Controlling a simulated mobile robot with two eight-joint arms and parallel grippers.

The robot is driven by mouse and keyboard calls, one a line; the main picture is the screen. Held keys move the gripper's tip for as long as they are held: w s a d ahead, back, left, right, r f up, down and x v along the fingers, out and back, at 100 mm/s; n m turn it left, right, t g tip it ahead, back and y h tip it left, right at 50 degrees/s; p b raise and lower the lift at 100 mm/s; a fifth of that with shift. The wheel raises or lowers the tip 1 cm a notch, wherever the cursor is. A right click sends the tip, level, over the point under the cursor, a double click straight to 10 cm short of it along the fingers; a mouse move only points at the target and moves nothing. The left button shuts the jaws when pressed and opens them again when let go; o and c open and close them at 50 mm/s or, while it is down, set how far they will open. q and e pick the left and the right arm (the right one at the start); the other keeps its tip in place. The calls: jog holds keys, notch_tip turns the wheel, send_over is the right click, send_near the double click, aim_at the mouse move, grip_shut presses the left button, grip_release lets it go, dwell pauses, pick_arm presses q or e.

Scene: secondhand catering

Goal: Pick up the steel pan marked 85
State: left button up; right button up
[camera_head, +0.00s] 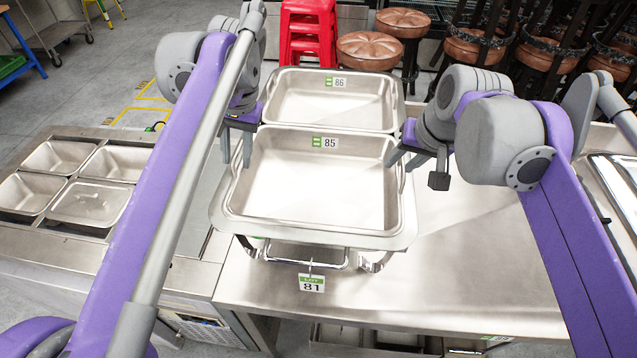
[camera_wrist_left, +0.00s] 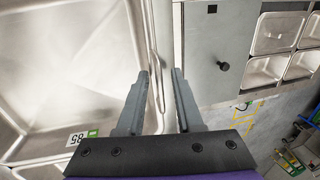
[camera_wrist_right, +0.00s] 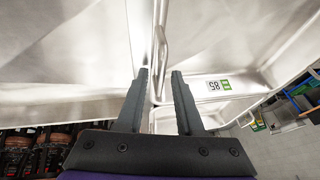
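The steel pan marked 85 (camera_head: 310,190) is a rectangular, empty pan sitting in the front of a steel stand. Its green-and-white 85 label is on the far inner wall; the pan also shows in the left wrist view (camera_wrist_left: 65,70) and right wrist view (camera_wrist_right: 215,45). My left gripper (camera_head: 237,155) is open at the pan's left side, with the side rim between its fingers in its wrist view. My right gripper (camera_head: 414,172) is open at the right side, its fingers either side of a rim or handle in its wrist view. Contact cannot be told.
The pan marked 86 (camera_head: 330,101) stands directly behind. A tag reading 81 (camera_head: 311,283) hangs at the stand's front. Several small steel pans (camera_head: 90,204) sit in a counter at left. Stools (camera_head: 369,51) and red stacked seats (camera_head: 307,32) are behind. Bare steel counter (camera_head: 470,260) lies at right.

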pick_arm(q)
grip_shut()
pick_arm(e)
grip_shut()
dwell(0.9)
